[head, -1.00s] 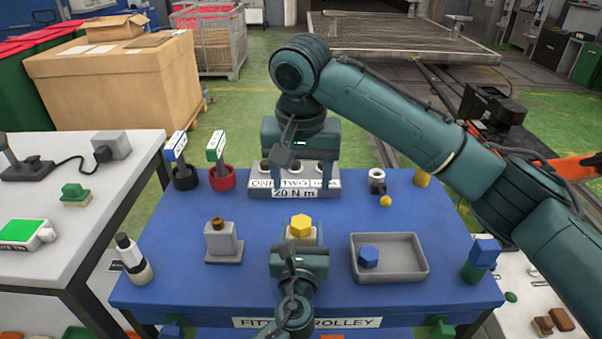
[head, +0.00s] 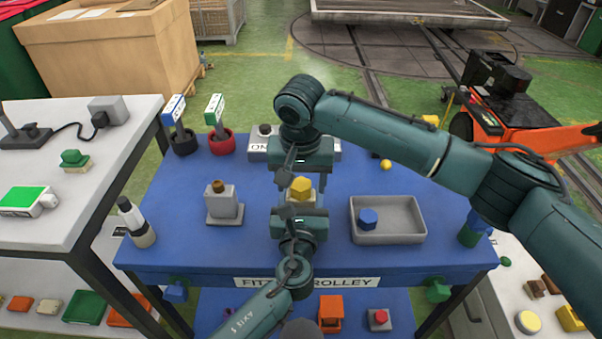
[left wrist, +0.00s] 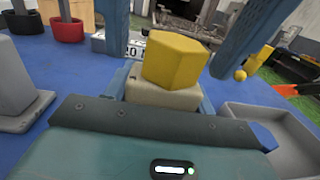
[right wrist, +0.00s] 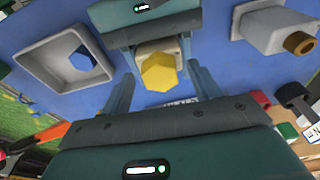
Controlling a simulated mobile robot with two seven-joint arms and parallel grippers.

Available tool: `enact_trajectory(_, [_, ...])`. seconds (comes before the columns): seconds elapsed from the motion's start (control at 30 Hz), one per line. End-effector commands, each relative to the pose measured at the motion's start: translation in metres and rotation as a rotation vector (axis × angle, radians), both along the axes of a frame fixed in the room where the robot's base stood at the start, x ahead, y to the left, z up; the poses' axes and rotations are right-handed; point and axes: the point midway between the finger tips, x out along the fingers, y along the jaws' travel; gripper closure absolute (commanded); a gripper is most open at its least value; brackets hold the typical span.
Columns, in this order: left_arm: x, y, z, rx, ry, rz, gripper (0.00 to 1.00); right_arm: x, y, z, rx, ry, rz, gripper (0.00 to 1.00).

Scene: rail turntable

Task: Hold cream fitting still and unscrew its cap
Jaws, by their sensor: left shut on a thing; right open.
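The cream fitting (left wrist: 160,92) stands on the blue trolley top with a yellow hexagonal cap (left wrist: 174,58) on its upper end. The cap also shows in the head view (head: 301,187) and the right wrist view (right wrist: 158,72). My left gripper (head: 300,210) is shut on the fitting's body from the near side, below the cap. My right gripper (right wrist: 163,90) is open, with a finger on each side of the cap and clear space between. In the head view my right gripper (head: 300,180) hangs just above and behind the cap.
A grey tray (head: 410,238) holding a blue hexagonal piece (head: 368,217) lies to the right. A grey fitting with a brown end (head: 222,203) stands to the left. A black-and-white bottle (head: 137,222) is at the left edge. A yellow ball (head: 385,165) lies behind the tray.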

Motion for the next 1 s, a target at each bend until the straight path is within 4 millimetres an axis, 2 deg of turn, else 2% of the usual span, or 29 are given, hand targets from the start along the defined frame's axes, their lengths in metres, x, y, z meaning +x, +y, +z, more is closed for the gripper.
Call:
enact_trajectory(0.17, [-0.0001, -0.0005, -0.0001, -0.001, 0.0, -0.001, 0.87, 0.0, -0.0002, -0.0002, 0.0, 0.0, 0.0, 0.38])
enact_trajectory(0.77, [-0.0001, -0.0004, -0.0001, -0.001, 0.0, -0.001, 0.87, 0.0, -0.0002, 0.0002, -0.001, 0.0, 0.0, 0.86])
enact_trajectory(0.8, [-0.0001, -0.0004, -0.0001, -0.001, 0.0, -0.001, 0.87, 0.0, -0.0002, 0.0002, -0.001, 0.0, 0.0, 0.67])
enact_trajectory(1.0, [-0.0001, -0.0003, -0.0001, -0.001, 0.0, 0.0, 0.87, 0.0, -0.0002, 0.0002, -0.001, 0.0, 0.0, 0.84])
